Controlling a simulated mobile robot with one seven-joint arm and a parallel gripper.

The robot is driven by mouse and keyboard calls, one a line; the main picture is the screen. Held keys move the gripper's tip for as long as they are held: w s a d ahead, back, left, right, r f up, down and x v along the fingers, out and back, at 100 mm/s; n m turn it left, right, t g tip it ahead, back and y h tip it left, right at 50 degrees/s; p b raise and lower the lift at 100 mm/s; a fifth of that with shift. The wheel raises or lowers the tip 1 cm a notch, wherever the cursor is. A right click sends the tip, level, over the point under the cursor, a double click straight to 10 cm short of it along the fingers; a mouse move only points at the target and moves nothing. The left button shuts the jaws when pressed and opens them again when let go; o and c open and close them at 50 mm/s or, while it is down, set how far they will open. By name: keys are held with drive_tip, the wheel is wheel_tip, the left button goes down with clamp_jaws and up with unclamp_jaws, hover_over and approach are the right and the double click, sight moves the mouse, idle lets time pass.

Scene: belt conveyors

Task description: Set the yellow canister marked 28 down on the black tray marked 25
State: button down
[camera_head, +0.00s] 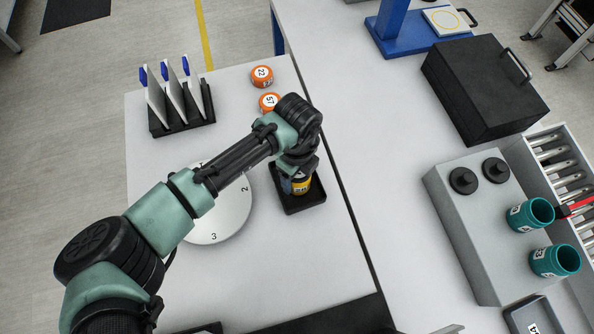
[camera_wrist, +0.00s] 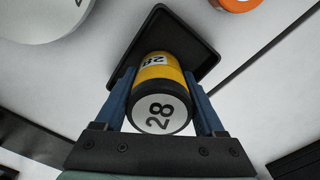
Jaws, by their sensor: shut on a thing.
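The yellow canister marked 28 (camera_wrist: 168,72) has a black lid with a white label and is between the two blue fingers of my gripper (camera_wrist: 163,98), which is shut on it. In the head view the canister (camera_head: 301,185) shows below my wrist, partly hidden by it. The black tray (camera_head: 318,196) lies under the canister on the white table; it also shows in the wrist view (camera_wrist: 203,52). The canister is over the tray's inside; I cannot tell if its base touches the tray floor. No mark 25 is readable.
A white numbered turntable (camera_head: 222,212) is left of the tray. Orange pucks marked 22 (camera_head: 262,76) and 57 (camera_head: 269,102) lie behind it. A black rack with upright plates (camera_head: 182,118) stands back left. A grey block with teal cups (camera_head: 480,225) is at right.

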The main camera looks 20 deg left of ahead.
drive_tip(key=shift+f, duration=0.15)
drive_tip(key=shift+c, duration=1.3)
unclamp_jaws()
